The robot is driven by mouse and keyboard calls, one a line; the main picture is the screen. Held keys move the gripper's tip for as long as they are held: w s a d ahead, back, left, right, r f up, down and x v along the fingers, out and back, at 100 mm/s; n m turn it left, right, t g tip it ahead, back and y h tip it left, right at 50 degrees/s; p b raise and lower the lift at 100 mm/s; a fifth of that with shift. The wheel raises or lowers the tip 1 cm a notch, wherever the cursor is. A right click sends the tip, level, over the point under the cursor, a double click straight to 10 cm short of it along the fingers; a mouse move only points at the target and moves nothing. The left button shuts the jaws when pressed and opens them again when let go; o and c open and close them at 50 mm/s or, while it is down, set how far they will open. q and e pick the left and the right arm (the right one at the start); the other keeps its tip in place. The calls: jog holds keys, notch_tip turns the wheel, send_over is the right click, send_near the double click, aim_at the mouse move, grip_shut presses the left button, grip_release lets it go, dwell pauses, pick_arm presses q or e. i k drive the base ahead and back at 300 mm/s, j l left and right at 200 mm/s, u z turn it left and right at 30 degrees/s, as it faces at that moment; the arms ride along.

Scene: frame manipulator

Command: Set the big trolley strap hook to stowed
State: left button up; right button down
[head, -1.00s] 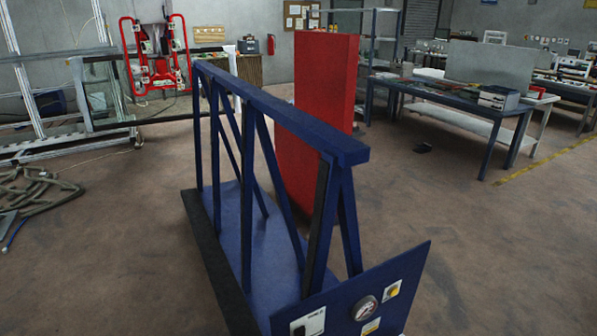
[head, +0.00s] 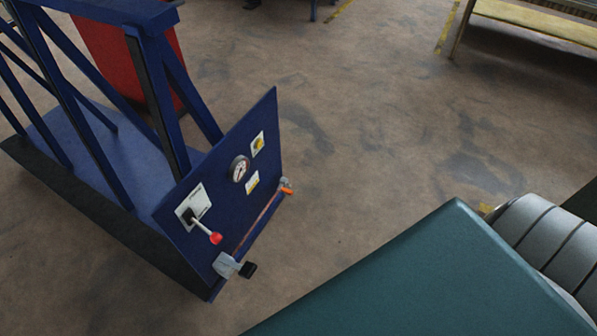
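The big blue trolley (head: 110,140) with its A-frame stands at the left in the head view. Its end panel (head: 225,200) faces the near right side. A small grey fitting with an orange tip (head: 287,187) sits at the panel's right edge. A thin reddish strip (head: 260,222) runs from there down to a grey bracket with a black end (head: 235,267). I cannot tell for sure which part is the strap hook. Neither gripper is in view.
A red slab (head: 95,55) stands behind the trolley frame. A teal surface (head: 420,280) and a grey ribbed roll (head: 545,240) fill the lower right; I cannot tell what they belong to. The floor right of the panel is clear. A bench (head: 540,25) shows at the upper right.

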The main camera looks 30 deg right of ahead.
aim_at(285, 189)
jog(key=z, duration=0.85)
